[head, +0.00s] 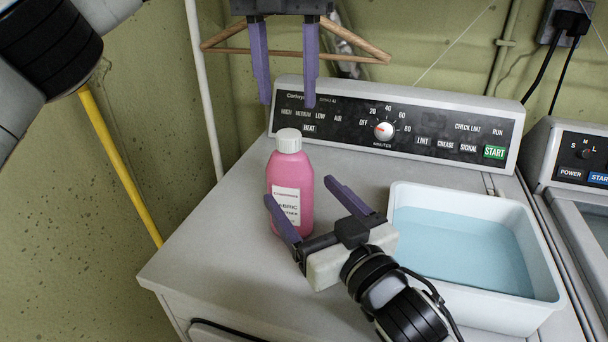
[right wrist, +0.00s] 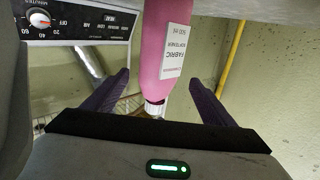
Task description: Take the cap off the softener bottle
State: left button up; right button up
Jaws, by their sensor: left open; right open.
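The softener bottle (head: 290,183) is pink with a white label and stands upright on the dryer top. Its white cap (head: 288,141) is on it. My left gripper (head: 287,104) points down, open and empty, with its fingers above the cap. My right gripper (head: 299,189) is open, low at the bottle's front right; one finger overlaps the bottle's lower front and the other is to its right. In the right wrist view, upside down, the bottle (right wrist: 160,60) and cap (right wrist: 155,109) appear between the open fingers (right wrist: 158,82). I cannot tell whether they touch the bottle.
The dryer (head: 215,235) has a control panel (head: 420,125) behind the bottle. A white basin (head: 415,288) of bluish water stands right of my right gripper. A wooden hanger (head: 350,40) hangs behind my left gripper. The dryer top left of the bottle is clear.

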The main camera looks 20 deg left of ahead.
aim_at(281, 167)
pick_arm(q)
jog(key=shift+d+r, duration=0.1)
jog(key=shift+r, duration=0.35)
pick_arm(e)
jog(key=shift+w+a, duration=0.15)
jog(key=shift+w, duration=0.15)
jog(key=shift+w+a+r, duration=0.1)
jog(key=shift+w+a, duration=0.1)
pick_arm(q)
jog(key=shift+s, duration=0.15)
pick_arm(e)
jog(key=x, duration=0.9)
jog(key=shift+a, duration=0.15)
